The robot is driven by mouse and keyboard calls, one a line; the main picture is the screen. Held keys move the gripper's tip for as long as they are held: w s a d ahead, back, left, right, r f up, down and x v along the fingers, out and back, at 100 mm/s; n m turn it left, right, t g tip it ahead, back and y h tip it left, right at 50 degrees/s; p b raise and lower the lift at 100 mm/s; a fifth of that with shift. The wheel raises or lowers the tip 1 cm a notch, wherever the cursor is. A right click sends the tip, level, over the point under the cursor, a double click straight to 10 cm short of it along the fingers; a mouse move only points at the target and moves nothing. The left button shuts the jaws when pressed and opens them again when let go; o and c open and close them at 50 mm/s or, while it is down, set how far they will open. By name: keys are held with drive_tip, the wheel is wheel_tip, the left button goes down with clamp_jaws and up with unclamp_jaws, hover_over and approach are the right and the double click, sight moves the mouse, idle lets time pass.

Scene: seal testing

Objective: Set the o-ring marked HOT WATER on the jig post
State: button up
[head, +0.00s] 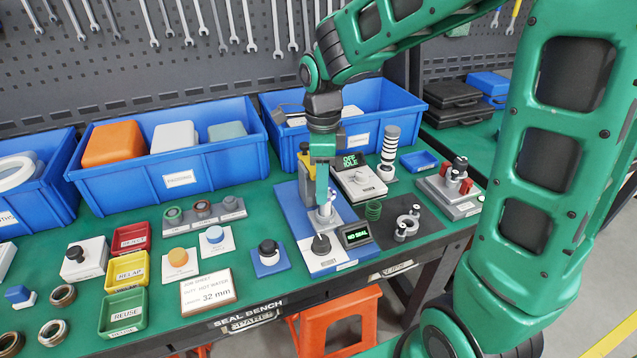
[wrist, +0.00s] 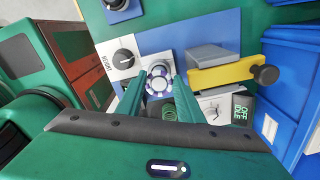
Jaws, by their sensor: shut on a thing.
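My gripper (head: 324,203) points down over the jig on the blue base plate (head: 290,203). In the wrist view its two green fingers (wrist: 159,96) are shut on a small purple-and-white ring, which I take to be the o-ring (wrist: 158,78). The ring sits at or just over the pale jig post (head: 326,218). I cannot tell whether it is around the post or just above it. No HOT WATER marking is readable on the ring. The job sheet (head: 208,292) on the bench appears to read HOT WATER and 32 mm.
The display (head: 357,236) reads NO SEAL; another (head: 350,161) reads OFF IDLE. A yellow clamp (wrist: 225,75) stands close beside the post.

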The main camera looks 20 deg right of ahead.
drive_tip(key=shift+f, duration=0.15)
drive_tip(key=o, duration=0.9)
drive_tip(key=shift+c, duration=0.2)
drive_tip(key=shift+w, duration=0.1)
drive_tip(key=shift+r, duration=0.2)
drive_tip(key=shift+w+r, duration=0.1)
drive_tip(key=shift+r, duration=1.4)
drive_tip(key=shift+s+r, duration=0.2)
drive_tip(key=shift+r, duration=1.65)
